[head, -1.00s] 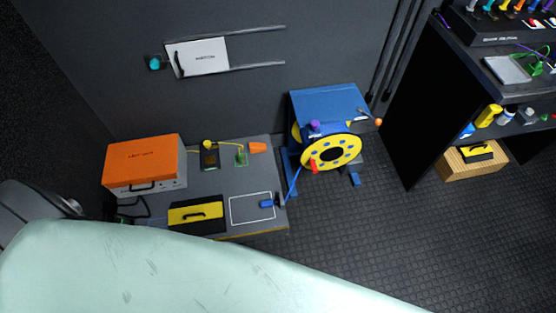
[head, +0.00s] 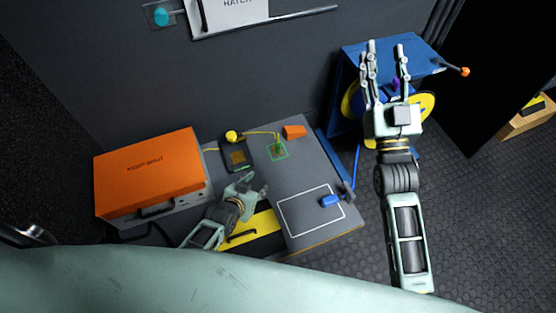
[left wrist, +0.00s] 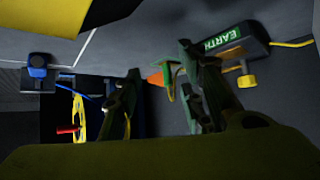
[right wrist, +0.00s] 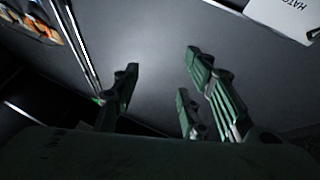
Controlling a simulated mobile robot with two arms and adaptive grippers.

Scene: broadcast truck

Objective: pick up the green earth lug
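The green earth lug (head: 278,150) lies on the grey bench inside a green outlined square, with a yellow cord running toward it. In the left wrist view a green piece (left wrist: 170,80), apparently the lug, shows between my fingers, partly hidden. My left gripper (head: 258,184) is low over the bench, short of the lug on its near-left side. Its fingers are spread and nothing is held. My right gripper (head: 386,52) is raised in front of the blue reel stand. Its fingers are apart and empty in the right wrist view (right wrist: 160,85).
A dark EARTH box (left wrist: 228,43) with a yellow knob stands left of the lug. An orange piece (head: 294,131) lies just behind it. The blue reel stand (head: 352,60) is right.

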